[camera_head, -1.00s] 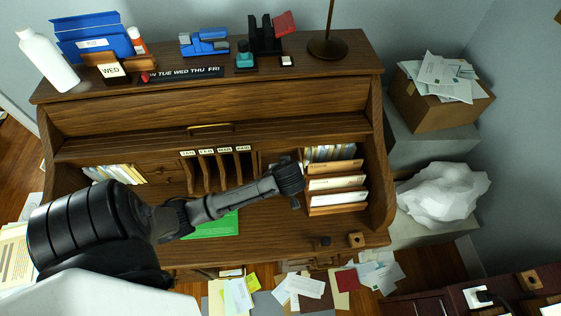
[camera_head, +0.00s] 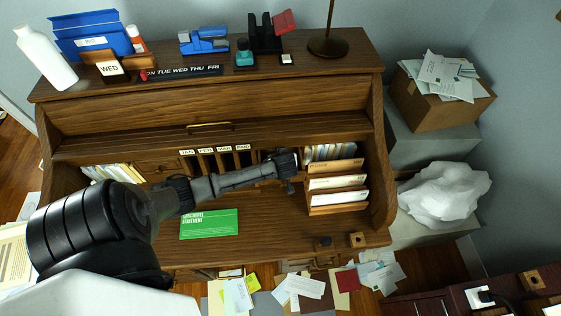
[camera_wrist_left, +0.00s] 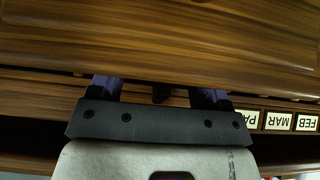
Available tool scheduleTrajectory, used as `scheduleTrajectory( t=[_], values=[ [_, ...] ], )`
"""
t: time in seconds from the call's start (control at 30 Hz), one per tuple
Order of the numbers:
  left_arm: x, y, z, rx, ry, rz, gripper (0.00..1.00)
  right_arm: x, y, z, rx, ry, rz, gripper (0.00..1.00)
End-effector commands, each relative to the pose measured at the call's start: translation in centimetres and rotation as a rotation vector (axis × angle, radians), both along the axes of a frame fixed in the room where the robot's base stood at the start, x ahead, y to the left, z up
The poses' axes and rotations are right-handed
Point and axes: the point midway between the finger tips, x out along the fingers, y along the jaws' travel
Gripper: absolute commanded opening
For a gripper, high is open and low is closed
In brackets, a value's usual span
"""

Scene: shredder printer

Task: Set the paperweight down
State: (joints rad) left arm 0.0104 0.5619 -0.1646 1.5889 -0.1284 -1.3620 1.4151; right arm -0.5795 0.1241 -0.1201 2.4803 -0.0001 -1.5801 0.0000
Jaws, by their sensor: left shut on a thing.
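My left arm reaches in from the left over the roll-top desk. My left gripper (camera_head: 290,186) is in front of the pigeonholes, just left of the stacked letter trays, above the desk's writing surface. My right gripper is not in view.
A green paper (camera_head: 209,223) lies on the writing surface (camera_head: 270,225). The letter trays (camera_head: 337,182) stand close right of my gripper. Papers litter the floor.

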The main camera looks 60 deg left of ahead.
Motion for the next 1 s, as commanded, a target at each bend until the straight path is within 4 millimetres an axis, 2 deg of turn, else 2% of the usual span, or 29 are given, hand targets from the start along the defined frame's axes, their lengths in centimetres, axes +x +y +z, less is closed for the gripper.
scheduleTrajectory(
  t=[0.03,0.1,0.43,0.5,0.6,1.0],
  values=[
    [0.1,0.4,-1.2,0.002,0.003,0.002,0.38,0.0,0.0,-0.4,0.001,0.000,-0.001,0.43],
    [0.2,0.6,-0.5,-0.053,0.023,0.001,0.38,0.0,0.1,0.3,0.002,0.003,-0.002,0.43],
    [0.3,0.8,-0.5,-0.283,0.119,0.001,0.38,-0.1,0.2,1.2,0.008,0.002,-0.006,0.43],
    [0.2,0.6,-1.7,-0.278,0.121,0.000,0.38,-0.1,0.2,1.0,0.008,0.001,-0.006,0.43],
    [0.2,0.6,-2.2,-0.277,0.119,0.000,0.38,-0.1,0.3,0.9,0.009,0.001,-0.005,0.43],
    [0.2,0.6,-2.4,-0.277,0.118,0.000,0.38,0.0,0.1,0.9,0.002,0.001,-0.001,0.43]
  ],
)
